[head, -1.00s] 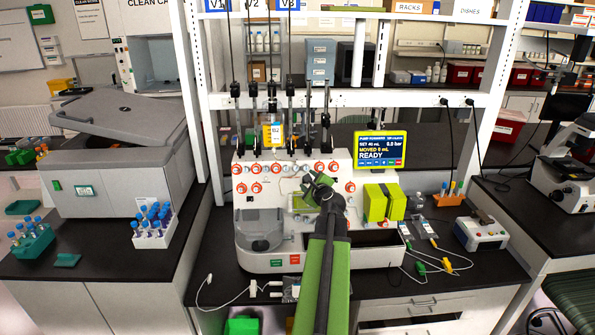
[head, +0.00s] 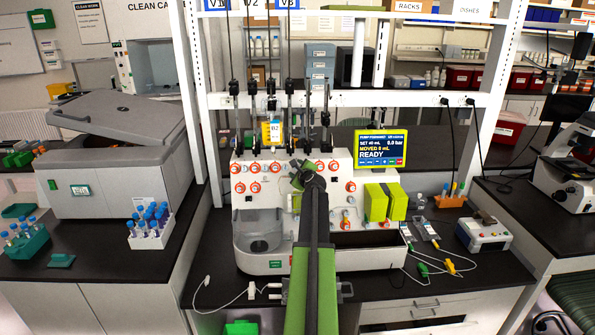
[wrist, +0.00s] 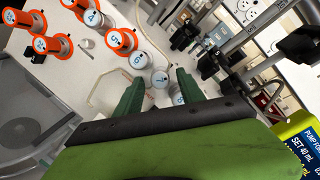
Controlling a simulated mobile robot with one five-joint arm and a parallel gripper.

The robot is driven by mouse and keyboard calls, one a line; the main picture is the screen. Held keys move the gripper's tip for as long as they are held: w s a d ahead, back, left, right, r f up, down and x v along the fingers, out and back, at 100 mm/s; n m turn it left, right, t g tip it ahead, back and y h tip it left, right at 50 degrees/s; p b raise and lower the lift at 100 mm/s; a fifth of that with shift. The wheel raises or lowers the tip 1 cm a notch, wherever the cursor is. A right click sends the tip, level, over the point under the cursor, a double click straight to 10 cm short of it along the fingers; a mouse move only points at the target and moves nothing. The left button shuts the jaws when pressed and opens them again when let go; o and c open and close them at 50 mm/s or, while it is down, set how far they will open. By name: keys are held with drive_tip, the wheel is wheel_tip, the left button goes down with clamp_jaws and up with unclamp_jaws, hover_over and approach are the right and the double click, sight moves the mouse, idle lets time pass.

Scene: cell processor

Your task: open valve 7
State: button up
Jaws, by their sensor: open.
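The white cell processor (head: 285,215) stands on the bench with rows of round valve knobs on its front. In the wrist view, orange-ringed knobs (wrist: 118,40) lie at upper left. A row of plain white round knobs continues down to the right. The one between my fingertips (wrist: 160,78) has a dark mark that looks like a 7, but it is too small to read surely. My gripper (wrist: 160,84) is open, its two green fingers on either side of that knob; I cannot tell if they touch it. In the head view my gripper (head: 302,177) covers the middle of the panel.
Black rods and clamps (wrist: 185,35) stand close to the knobs. A clear vessel (head: 259,230) sits at the processor's left. Cables (head: 425,268) lie on the bench at right.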

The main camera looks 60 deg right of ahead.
drive_tip(key=shift+c, duration=0.4)
clamp_jaws()
drive_tip(key=shift+r+n+g+y+p, duration=0.1)
drive_tip(key=shift+n+y+p, duration=0.15)
drive_tip(key=shift+n+p, duration=0.6)
drive_tip(key=shift+f+n+g+y+p, duration=0.1)
drive_tip(key=shift+n+y+p, duration=0.2)
drive_tip(key=shift+n, duration=1.2)
drive_tip(key=shift+r+n+g+y+p, duration=0.1)
drive_tip(key=shift+n+y+p, duration=0.3)
drive_tip(key=shift+n, duration=0.75)
drive_tip(key=shift+o, duration=0.4)
unclamp_jaws()
